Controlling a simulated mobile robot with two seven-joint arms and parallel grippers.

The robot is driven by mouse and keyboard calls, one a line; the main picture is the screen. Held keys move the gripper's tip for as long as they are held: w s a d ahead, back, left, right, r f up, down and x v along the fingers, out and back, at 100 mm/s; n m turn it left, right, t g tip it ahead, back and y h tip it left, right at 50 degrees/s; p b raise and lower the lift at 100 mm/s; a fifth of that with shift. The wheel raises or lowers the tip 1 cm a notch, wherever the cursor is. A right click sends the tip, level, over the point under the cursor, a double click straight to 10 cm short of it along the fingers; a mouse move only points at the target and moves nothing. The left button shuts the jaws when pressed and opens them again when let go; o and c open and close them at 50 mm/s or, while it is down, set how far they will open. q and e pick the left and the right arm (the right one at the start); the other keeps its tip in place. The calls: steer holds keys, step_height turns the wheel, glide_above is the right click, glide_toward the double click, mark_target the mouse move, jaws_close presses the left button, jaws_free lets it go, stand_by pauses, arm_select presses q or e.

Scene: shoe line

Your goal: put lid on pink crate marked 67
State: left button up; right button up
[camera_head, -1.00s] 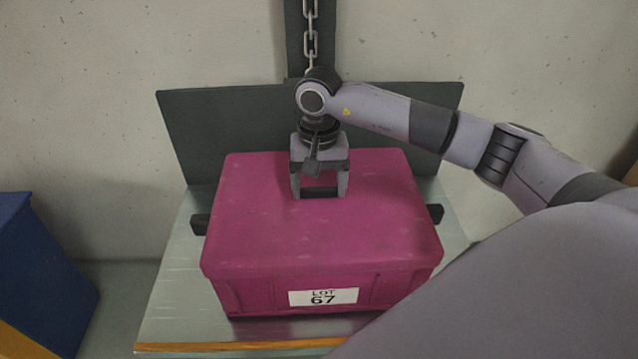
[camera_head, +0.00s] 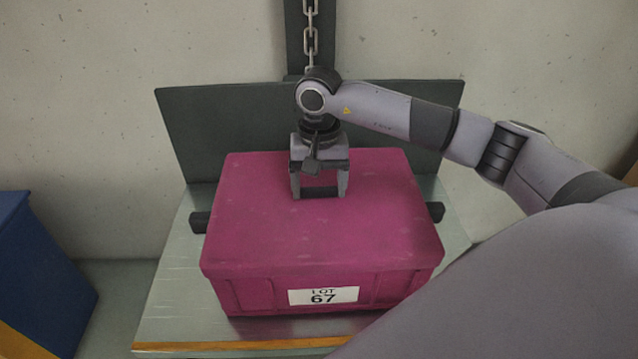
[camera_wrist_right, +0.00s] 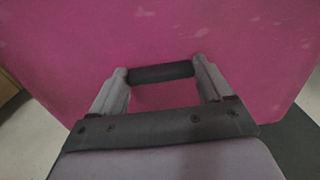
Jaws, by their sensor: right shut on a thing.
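The pink crate (camera_head: 260,293) stands on a metal platform with a white label reading "LOT 67" on its front. The pink lid (camera_head: 325,228) lies flat over the crate's top, its edges lined up with the crate's rim; no gap shows at the front. My right gripper (camera_head: 320,192) is over the back middle of the lid, shut on the lid's dark bar handle. The right wrist view shows the black handle (camera_wrist_right: 161,72) between the two fingers, with the pink lid (camera_wrist_right: 190,30) beyond it. My left gripper is not in view.
The metal platform (camera_head: 172,290) has a wood-coloured front edge. A dark upright panel (camera_head: 400,115) stands behind the crate, with a hanging chain (camera_head: 310,35) above it. Dark blocks (camera_head: 199,222) flank the crate. A blue bin (camera_head: 40,270) stands at the left.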

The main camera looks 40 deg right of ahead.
stand_by(0.3)
steer(key=o, duration=1.1)
steer(key=shift+c, duration=0.2)
steer(key=shift+r+p, duration=2.15)
steer(key=shift+r, duration=1.35)
